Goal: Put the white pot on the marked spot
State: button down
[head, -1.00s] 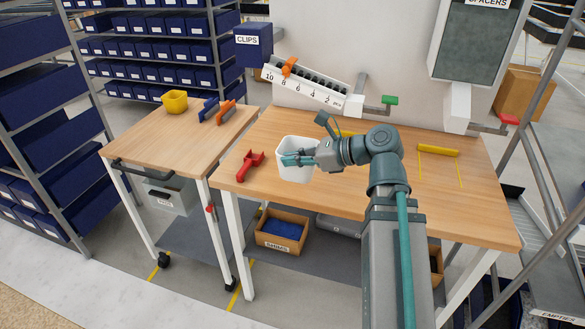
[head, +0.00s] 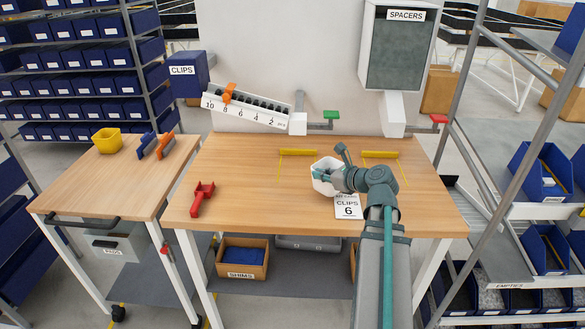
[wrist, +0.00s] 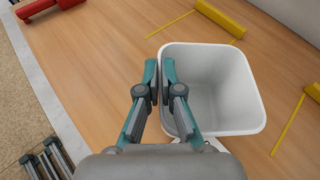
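The white pot (head: 322,187) is over the wooden table, right of its middle. It also shows in the wrist view (wrist: 225,85), open side up and empty. My gripper (wrist: 160,72) is closed on its near-left wall, one finger inside and one outside. I cannot tell whether the pot's base touches the table. Two spots are marked with yellow lines and a yellow bar: a left one (head: 298,152) and a right one (head: 380,154). The pot is in front of and between the bars. My gripper and arm hide part of the right spot.
A card reading "CLIPS 6" (head: 347,207) shows just in front of the pot. A red tool (head: 202,198) lies at the table's left. The table's middle left is clear.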

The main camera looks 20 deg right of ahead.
aim_at(315, 165)
jog(key=w, duration=0.2)
jog(key=w+d+h, duration=0.1)
jog(key=shift+w+d+r+m, duration=0.1)
jog(key=shift+r+m, duration=0.25)
jog(key=shift+m, duration=0.05)
jog(key=shift+w+r+p+x, duration=0.2)
jog(key=shift+r+p+x, duration=0.35)
jog(key=shift+x, duration=2.15)
jog(key=shift+w+r+p+x, duration=0.25)
jog(key=shift+p+x, duration=0.5)
jog(key=shift+x, duration=1.95)
jog(key=shift+w+r+p+x, duration=0.1)
jog(key=shift+r+p+x, duration=0.5)
jog(key=shift+x, duration=2.05)
jog(key=shift+f, duration=0.3)
jog(key=c, duration=1.3)
grip_release()
jog(key=shift+r, duration=0.15)
